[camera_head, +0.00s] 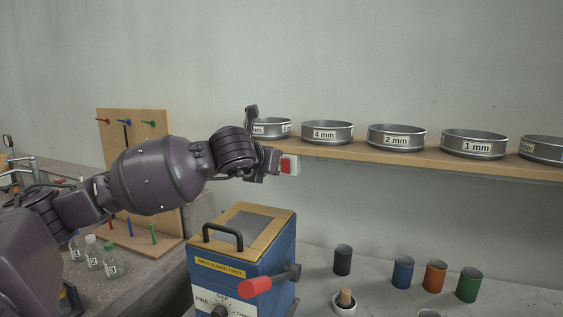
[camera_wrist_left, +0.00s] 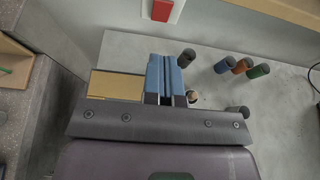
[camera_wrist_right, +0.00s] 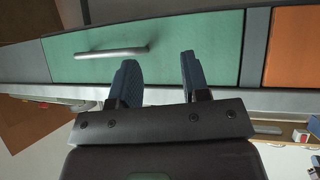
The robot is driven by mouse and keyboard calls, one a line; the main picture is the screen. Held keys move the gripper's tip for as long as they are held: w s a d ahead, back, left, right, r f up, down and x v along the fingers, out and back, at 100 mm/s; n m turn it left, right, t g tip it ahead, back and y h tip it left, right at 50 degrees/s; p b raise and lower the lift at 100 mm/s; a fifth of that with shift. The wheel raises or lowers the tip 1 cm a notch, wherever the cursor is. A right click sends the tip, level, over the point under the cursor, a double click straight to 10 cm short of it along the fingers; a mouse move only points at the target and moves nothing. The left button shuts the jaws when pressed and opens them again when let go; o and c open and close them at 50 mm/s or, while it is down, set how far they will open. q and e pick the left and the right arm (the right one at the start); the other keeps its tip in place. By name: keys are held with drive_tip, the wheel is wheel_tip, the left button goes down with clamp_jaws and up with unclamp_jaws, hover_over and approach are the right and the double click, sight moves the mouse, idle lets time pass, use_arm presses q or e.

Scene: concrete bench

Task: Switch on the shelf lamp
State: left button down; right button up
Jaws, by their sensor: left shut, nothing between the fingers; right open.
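A red switch on a white plate (camera_head: 289,165) is on the wall just under the left part of the wooden shelf (camera_head: 350,151). It also shows at the top of the left wrist view (camera_wrist_left: 162,10). My left gripper (camera_head: 274,163) is shut and empty beside the switch's left edge in the head view. In the left wrist view its blue fingers (camera_wrist_left: 164,58) lie together, with the switch ahead of their tips; contact cannot be told. My right gripper (camera_wrist_right: 158,75) is open and empty before a green drawer front (camera_wrist_right: 215,45). No lit lamp can be made out.
Several metal sieves (camera_head: 397,138) stand on the shelf. Below my left arm is a blue machine (camera_head: 228,272) with a black handle and red-tipped lever (camera_head: 262,284). Coloured cups (camera_head: 403,271) stand on the bench to the right. A pegboard (camera_head: 112,125) is at left.

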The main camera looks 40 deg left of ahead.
sight(284, 160)
use_arm(q)
drive_tip(key=x, duration=0.4)
drive_tip(key=r+x, duration=0.1)
drive_tip(key=x, duration=0.1)
drive_tip(key=shift+w+a, duration=0.15)
drive_tip(key=shift+w, duration=0.35)
drive_tip(key=shift+w+a+r, duration=0.1)
drive_tip(key=shift+w+a, duration=0.1)
drive_tip(key=shift+w, duration=0.65)
drive_tip(key=shift+w+a+r+g+p, duration=0.1)
drive_tip(key=shift+w+r+g+p, duration=0.1)
drive_tip(key=shift+r+g+p, duration=0.25)
drive_tip(key=shift+f, duration=0.35)
drive_tip(key=shift+r, duration=0.15)
drive_tip(key=shift+r, duration=0.65)
drive_tip(key=shift+a, duration=0.1)
